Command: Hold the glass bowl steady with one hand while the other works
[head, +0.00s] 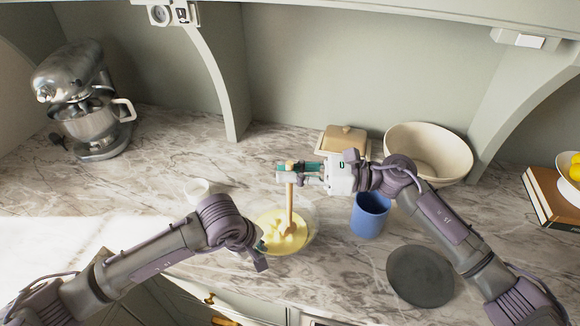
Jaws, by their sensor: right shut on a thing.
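The clear glass bowl (311,219) stands on the marble counter near its front edge and holds pale yellow chunks and a yellow mass. My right gripper (289,172) is above the bowl, shut on the upper part of a wooden spoon (290,205). The spoon stands nearly upright, its lower end among the chunks in the bowl. My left gripper (262,246) is low at the bowl's left side, close to the rim. Its fingers are mostly hidden by its own wrist, so I cannot tell whether it touches or grips the bowl.
A blue cup (370,215) stands right of the bowl, with a dark round plate (420,276) further right. A small white cup (197,190) is left. Behind are a butter dish (345,140) and a large cream bowl (428,152). A stand mixer (85,100) stands far left.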

